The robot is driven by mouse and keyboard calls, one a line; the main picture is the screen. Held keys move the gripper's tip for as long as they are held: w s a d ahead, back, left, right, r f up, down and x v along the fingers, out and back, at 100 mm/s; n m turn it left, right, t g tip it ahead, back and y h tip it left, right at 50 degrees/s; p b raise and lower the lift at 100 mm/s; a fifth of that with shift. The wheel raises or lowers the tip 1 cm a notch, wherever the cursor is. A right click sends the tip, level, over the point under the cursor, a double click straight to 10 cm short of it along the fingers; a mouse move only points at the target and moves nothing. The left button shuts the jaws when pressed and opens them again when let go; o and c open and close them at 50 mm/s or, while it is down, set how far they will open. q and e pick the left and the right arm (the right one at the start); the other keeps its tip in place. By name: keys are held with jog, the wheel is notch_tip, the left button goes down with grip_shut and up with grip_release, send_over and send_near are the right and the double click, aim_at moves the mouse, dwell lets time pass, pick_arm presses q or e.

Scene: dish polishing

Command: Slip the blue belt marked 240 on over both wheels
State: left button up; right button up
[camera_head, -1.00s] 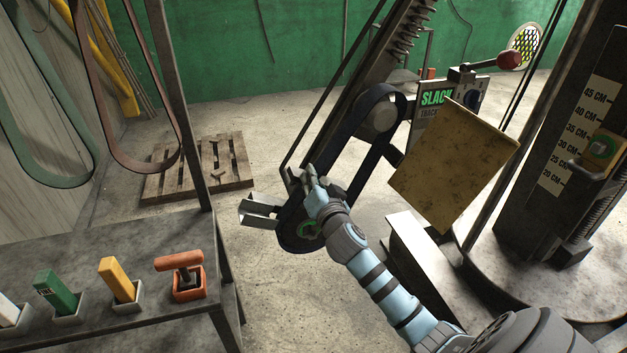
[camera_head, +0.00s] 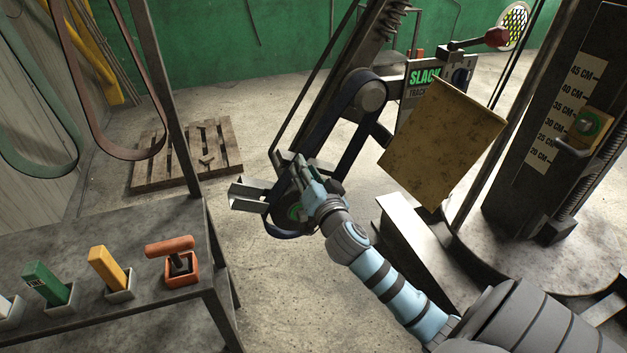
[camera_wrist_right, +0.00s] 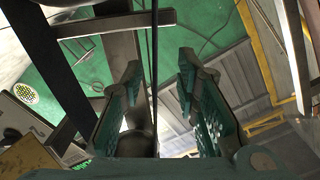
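The dark blue belt (camera_head: 349,151) runs in a long loop on the sloping machine arm. It passes round the upper wheel (camera_head: 370,96) and down around the lower wheel (camera_head: 293,211). The mark 240 cannot be read. My right gripper (camera_head: 298,172) is beside the lower wheel and hides part of the wheel and belt, so full seating cannot be told. In the right wrist view my right gripper (camera_wrist_right: 160,72) has its fingers apart, with a thin dark strip between them, touching neither finger visibly. My left gripper is not in view.
A panel marked SLACK (camera_head: 424,76) and a red-knobbed lever (camera_head: 496,38) stand behind a yellowish plate (camera_head: 442,142). A metal bracket (camera_head: 248,196) juts left of the lower wheel. A bench (camera_head: 150,315) holds coloured handles. Other belts (camera_head: 108,153) hang at left.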

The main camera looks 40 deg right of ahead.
jog(key=v, duration=0.6)
jog(key=shift+s, duration=0.35)
jog(key=shift+a+r, duration=0.1)
notch_tip(320, 180, down, 20)
jog(key=d+n+g+y, duration=0.15)
jog(key=n+g, duration=0.25)
jog(key=n, duration=0.5)
jog(key=s+f+n+g+y, duration=0.1)
jog(key=s+f+g, duration=0.1)
jog(key=s+f, duration=0.45)
jog(key=s+f+n+g, duration=0.1)
jog(key=s+f+g, duration=0.15)
jog(key=f, duration=0.75)
jog(key=s+a+f+g, duration=0.2)
jog(key=s+f, duration=0.3)
jog(key=s, duration=0.5)
jog(key=s+a+f+g+y, duration=0.1)
jog(key=s+a+f, duration=0.3)
jog(key=s, duration=0.6)
jog(key=s+a+f+g+y, duration=0.1)
jog(key=s+a+f+g, duration=0.3)
jog(key=s+f, duration=0.4)
jog(key=s, duration=0.2)
jog(key=shift+s+f, duration=0.2)
jog(key=shift+s, duration=0.1)
